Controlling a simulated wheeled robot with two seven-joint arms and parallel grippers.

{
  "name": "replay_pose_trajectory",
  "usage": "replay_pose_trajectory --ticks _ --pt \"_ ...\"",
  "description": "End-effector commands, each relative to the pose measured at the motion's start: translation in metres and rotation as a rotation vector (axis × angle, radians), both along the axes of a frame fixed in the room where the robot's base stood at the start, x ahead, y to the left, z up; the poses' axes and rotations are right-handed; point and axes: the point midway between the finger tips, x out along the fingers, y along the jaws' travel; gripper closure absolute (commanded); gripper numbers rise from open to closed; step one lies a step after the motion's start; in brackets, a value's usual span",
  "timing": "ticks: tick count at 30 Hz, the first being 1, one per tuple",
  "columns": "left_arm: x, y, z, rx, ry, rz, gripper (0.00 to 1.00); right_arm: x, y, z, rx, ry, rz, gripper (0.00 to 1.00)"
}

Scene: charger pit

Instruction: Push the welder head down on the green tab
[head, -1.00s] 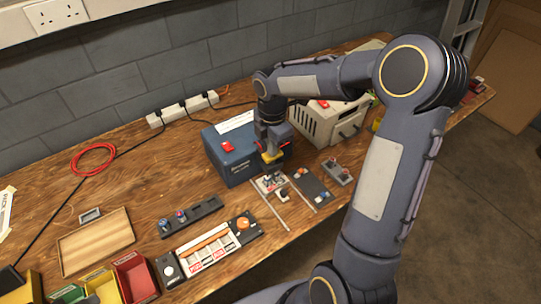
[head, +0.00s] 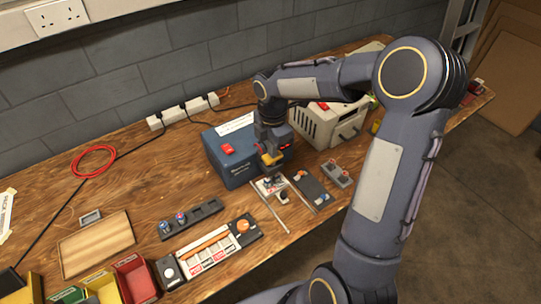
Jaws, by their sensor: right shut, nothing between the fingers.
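My right gripper (head: 271,160) is shut and empty, with its yellow fingertips pointing down. It is in front of the blue welder box (head: 229,165), just above a small metal fixture (head: 270,186) with two thin rails. The arm and gripper cover part of the box's right side. I cannot make out the welder head separately; it may be hidden at the gripper. The green tab is too small or hidden to see. I cannot tell whether the gripper touches anything. My left gripper is out of view.
A dark plate with an orange knob (head: 309,190) and a grey two-knob block (head: 336,173) lie to the right. A black strip (head: 191,219) and a white-slotted tray (head: 207,251) lie to the left. A beige machine (head: 335,122) stands behind my arm.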

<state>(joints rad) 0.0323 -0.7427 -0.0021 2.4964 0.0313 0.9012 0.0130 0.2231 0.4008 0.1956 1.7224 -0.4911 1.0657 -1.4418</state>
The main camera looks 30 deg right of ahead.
Motion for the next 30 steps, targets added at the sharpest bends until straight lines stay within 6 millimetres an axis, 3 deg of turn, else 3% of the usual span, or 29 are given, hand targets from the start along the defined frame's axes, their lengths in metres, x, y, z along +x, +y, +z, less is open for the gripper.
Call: replay_pose_trajectory --ticks 21,30 --pt "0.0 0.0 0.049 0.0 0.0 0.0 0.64 0.0 0.0 0.055 0.0 -0.001 0.001 1.0" --pt "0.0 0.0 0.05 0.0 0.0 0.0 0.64 0.0 0.0 0.057 0.0 -0.001 0.0 1.0"
